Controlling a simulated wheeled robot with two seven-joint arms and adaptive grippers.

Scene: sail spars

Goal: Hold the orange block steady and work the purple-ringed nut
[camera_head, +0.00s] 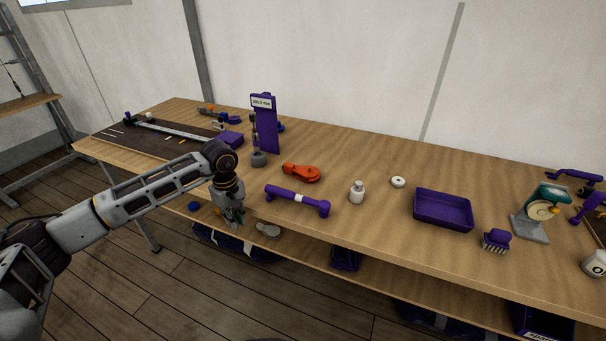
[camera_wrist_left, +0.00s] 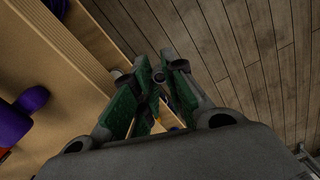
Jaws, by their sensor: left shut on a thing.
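The orange block (camera_head: 301,173) lies flat on the table, apart from my gripper. A bit of orange shows at the left edge of the wrist view (camera_wrist_left: 3,152). I cannot make out a purple-ringed nut on it. My left gripper (camera_head: 237,220) points down just off the table's front edge, left of and nearer than the block. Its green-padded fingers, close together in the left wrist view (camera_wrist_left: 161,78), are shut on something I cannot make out. My right gripper is not in view.
A purple bar with a white band (camera_head: 298,199) lies between block and front edge. A purple upright stand (camera_head: 265,125) rises behind the block. A small white bottle (camera_head: 357,192), a pale ring (camera_head: 398,181) and a purple tray (camera_head: 443,209) stand right. A lower shelf (camera_head: 305,259) runs underneath.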

